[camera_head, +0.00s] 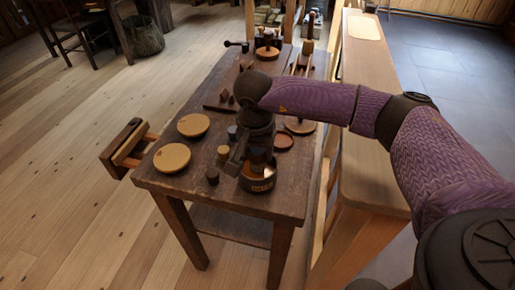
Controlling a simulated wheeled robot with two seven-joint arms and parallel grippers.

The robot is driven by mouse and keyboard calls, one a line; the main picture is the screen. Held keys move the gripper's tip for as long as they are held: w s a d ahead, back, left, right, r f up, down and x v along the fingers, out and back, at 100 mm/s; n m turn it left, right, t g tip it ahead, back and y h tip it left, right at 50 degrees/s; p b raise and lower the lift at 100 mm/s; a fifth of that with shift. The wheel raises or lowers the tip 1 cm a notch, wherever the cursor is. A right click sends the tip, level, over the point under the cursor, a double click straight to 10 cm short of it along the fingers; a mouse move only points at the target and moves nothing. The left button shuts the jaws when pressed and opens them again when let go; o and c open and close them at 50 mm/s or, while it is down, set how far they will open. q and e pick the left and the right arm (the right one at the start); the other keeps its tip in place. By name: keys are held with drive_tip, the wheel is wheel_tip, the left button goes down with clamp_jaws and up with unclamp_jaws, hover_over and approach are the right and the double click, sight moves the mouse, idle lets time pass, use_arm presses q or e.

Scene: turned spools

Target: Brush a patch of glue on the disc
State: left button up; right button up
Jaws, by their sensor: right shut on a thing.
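Two pale round wooden discs, an upper one (193,125) and a lower one (172,158), lie flat on the left part of the workbench (232,198). My right gripper (255,160) points down over the near right part of the bench. It is shut on what appears to be the glue brush, mostly hidden by the gripper. A dark round pot with a pale label (258,185) stands directly below the gripper. I cannot tell whether the brush tip touches the pot. No glue patch can be made out on either disc. My left gripper is not in view.
Small pegs, one pale (223,154) and one dark (212,176), stand between discs and pot. A reddish dish (284,141) lies right of the gripper. A wooden disc with a post (267,53) stands at the far end. A long wooden bench (365,120) runs along the right.

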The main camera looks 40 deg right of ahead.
drive_tip(key=shift+f, duration=0.1)
idle(0.3)
drive_tip(key=shift+f, duration=0.25)
drive_tip(key=shift+f+b, duration=0.15)
drive_tip(key=shift+b, duration=0.15)
idle(0.4)
idle(0.3)
drive_tip(key=shift+s+f, duration=0.1)
